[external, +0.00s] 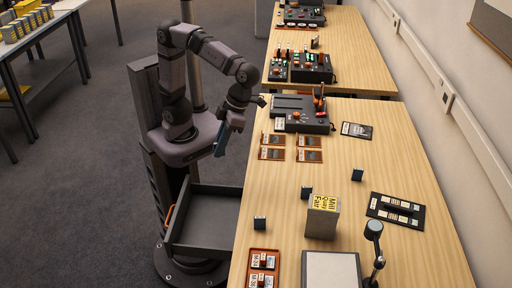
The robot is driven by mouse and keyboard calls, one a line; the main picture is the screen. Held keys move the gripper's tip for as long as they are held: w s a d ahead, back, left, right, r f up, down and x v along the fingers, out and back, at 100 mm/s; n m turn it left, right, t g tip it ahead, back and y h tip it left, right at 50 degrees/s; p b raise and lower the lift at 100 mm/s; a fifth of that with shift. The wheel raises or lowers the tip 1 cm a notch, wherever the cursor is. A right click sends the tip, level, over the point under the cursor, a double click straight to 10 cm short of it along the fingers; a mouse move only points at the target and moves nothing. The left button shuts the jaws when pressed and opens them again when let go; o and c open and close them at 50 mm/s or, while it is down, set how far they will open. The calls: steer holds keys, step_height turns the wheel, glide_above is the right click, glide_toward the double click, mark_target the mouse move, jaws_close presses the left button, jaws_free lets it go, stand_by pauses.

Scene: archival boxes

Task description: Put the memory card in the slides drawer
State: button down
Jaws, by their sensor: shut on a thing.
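My gripper (222,143) hangs from the bent arm left of the near table, above the open drawer. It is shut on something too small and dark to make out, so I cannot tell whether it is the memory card. An open dark grey drawer (190,252) with an orange handle (169,218) sits low beside the table's left edge and looks empty. I see no readable slides label on it. No memory card can be picked out for certain on the table.
The near table (420,250) holds a yellow-labelled box (322,218), several small dark blocks (260,223), orange-brown holders (272,154), a black device (300,115), a dark tray (396,211) and a lamp (374,230). The grey floor (80,200) at left is clear.

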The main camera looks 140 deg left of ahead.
glide_above(220, 208)
steer(key=a, duration=0.2)
step_height(220, 208, down, 14)
steer(key=shift+w+d+f+b, duration=0.1)
steer(key=shift+w+f+b, duration=0.1)
steer(key=shift+f, duration=2.35)
steer(key=shift+w+d+f+b, duration=0.1)
steer(key=shift+w+f, duration=0.05)
steer(key=shift+f, duration=2.4)
steer(key=shift+f+b, duration=0.2)
steer(key=shift+b, duration=0.1)
steer(key=c, duration=1.9)
jaws_free()
steer(key=shift+r, duration=0.1)
steer(key=shift+o, duration=0.2)
steer(key=p+v, duration=0.1)
steer(key=v, duration=1.1)
steer(key=shift+r, duration=0.15)
